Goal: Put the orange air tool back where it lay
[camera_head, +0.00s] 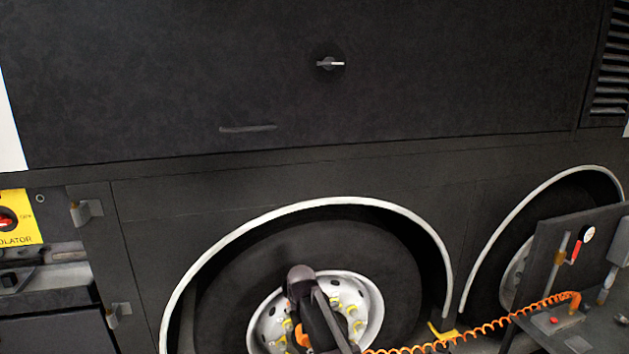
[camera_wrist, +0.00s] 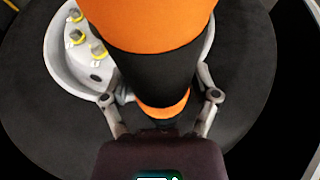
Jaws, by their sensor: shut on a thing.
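The orange air tool (camera_wrist: 150,25) fills the top middle of the wrist view, with an orange body, a black section and an orange band lower down. My gripper (camera_wrist: 160,105) is shut on its black section, one finger on each side. In the head view a small orange part of the tool (camera_head: 302,336) shows in front of the wheel hub, partly hidden by my arm. My gripper's fingers are hidden there. An orange coiled hose (camera_head: 478,332) runs from the bottom middle to the dark bench (camera_head: 590,330) at the lower right.
A coach wheel with a silver hub (camera_head: 365,290) and yellow nut markers is behind my arm. A second wheel (camera_head: 515,275) is to the right, partly behind a panel with a gauge (camera_head: 587,233). A yellow chock (camera_head: 442,334) lies between them. A yellow isolator plate (camera_head: 20,215) is at left.

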